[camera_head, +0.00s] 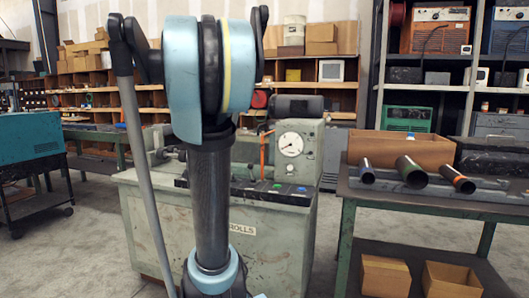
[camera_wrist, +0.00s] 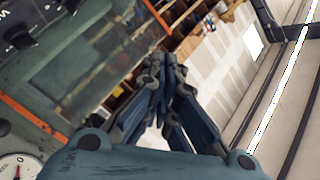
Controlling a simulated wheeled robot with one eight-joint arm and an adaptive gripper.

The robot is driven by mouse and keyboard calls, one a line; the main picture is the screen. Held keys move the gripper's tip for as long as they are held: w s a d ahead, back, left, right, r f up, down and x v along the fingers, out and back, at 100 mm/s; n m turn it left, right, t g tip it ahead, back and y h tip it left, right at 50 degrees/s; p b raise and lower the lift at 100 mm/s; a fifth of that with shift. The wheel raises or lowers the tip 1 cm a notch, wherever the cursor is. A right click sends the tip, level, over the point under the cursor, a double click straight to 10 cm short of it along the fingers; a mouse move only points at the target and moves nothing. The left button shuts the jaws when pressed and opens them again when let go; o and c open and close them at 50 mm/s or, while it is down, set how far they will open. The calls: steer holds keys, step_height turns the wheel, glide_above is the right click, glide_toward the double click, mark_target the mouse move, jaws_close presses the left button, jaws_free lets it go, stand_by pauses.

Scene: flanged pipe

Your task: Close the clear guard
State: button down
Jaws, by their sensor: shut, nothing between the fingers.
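The clear guard seems to be the see-through panel with orange edging in the wrist view; one orange edge strip (camera_wrist: 35,122) runs at the left and another (camera_wrist: 156,14) at the top. In the head view a narrow upright orange edge (camera_head: 263,150) stands on the machine beside the dial, partly behind my arm. It looks raised, but most of the panel is hidden or too clear to make out. My gripper (camera_wrist: 160,62) is shut and empty, its fingertips together. I cannot tell whether it touches the guard. The gripper is hidden behind my arm in the head view.
The green-grey machine (camera_head: 280,240) carries a dial gauge (camera_head: 290,144) and coloured buttons on its front ledge. A workbench (camera_head: 430,204) with several pipes and a wooden box stands at the right. A teal unit (camera_head: 30,137) on a cart stands at the left. Grey floor lies between.

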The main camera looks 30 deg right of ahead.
steer(key=w+d+r+m+h, duration=0.25)
steer(key=d+m+h, duration=0.35)
steer(key=d, duration=0.4)
steer(key=m+g+h, duration=0.8)
steer(key=m+g, duration=0.3)
steer(key=m, duration=0.2)
glide_toward(279, 148)
steer(key=x, duration=0.6)
steer(key=shift+w+d, duration=0.1)
steer(key=shift+w, duration=0.05)
steer(key=shift+w+a, duration=1.4)
steer(key=shift+w, duration=0.2)
